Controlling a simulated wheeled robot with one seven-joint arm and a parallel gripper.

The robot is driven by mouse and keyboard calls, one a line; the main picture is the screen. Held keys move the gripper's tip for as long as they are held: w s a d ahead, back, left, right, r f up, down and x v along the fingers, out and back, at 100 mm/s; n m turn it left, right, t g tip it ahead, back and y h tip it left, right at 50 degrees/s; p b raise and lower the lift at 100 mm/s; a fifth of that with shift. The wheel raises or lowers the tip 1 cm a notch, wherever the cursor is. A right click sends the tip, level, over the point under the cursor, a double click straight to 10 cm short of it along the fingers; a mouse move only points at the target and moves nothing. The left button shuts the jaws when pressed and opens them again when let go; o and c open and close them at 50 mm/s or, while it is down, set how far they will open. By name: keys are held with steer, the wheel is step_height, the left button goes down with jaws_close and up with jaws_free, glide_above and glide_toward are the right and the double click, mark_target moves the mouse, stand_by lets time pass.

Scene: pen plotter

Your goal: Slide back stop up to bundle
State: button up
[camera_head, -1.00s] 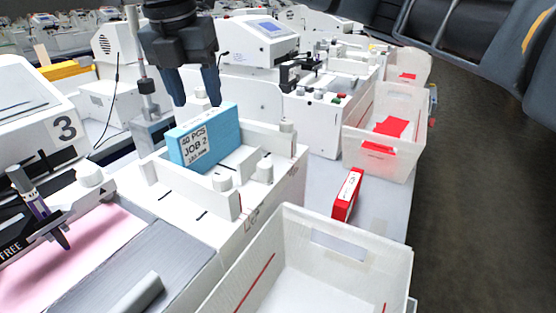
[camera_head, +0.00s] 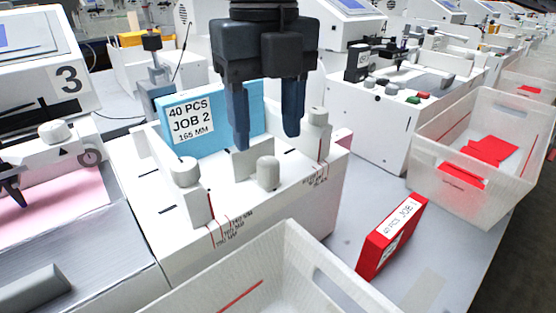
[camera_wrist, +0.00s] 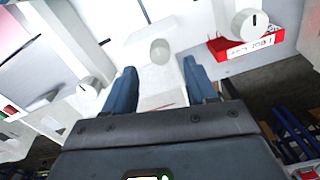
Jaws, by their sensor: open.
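The blue bundle (camera_head: 228,108), labelled 40 PCS JOB 2 165 MM, stands upright in the white jogging fixture (camera_head: 160,250) against its far-left side. A white slide with a rounded upright knob (camera_head: 268,172), which looks like the back stop, is in the fixture's bed with a gap between it and the bundle. My gripper (camera_head: 266,138) is open and empty, pointing down just above and behind this knob in the head view. In the wrist view the knob (camera_wrist: 160,50) shows between and beyond the fingertips (camera_wrist: 159,68). I cannot tell whether the fingers touch anything.
Two more knobs stand on the fixture's walls, left (camera_head: 183,170) and right (camera_head: 317,118). A white bin (camera_head: 330,285) stands in front, and a translucent bin (camera_head: 450,190) holds red pieces.

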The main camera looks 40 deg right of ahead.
mark_target(267, 161)
step_height(267, 161, down, 6)
steer(key=shift+b, duration=0.45)
jaws_close()
stand_by(0.4)
